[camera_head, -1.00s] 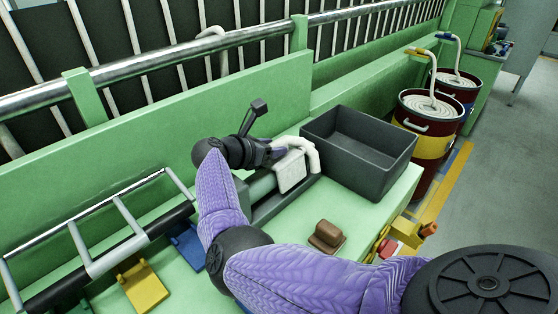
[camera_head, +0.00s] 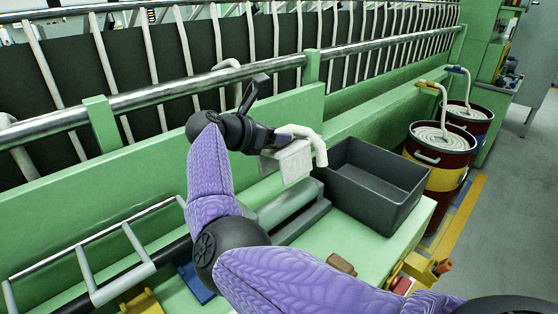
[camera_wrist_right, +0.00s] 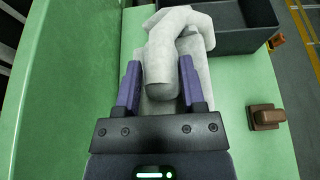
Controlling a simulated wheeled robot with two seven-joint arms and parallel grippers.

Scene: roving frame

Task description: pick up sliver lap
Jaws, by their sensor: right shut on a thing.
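The sliver lap (camera_head: 290,157) is a soft white roll with a flat sheet hanging down and a drooping end. My right gripper (camera_head: 284,138) is shut on it and holds it above the grey trough, left of the dark bin. In the right wrist view the sliver lap (camera_wrist_right: 166,68) sits between the two purple fingers of my right gripper (camera_wrist_right: 160,85). Its far end curls over toward the bin. My left gripper is not in view.
A dark grey open bin (camera_head: 368,205) stands on the green table (camera_head: 325,243). A brown block (camera_head: 341,264) lies near the front edge. A green machine wall with a metal rail (camera_head: 190,90) runs behind. Red drums (camera_head: 440,158) of coiled sliver stand at right.

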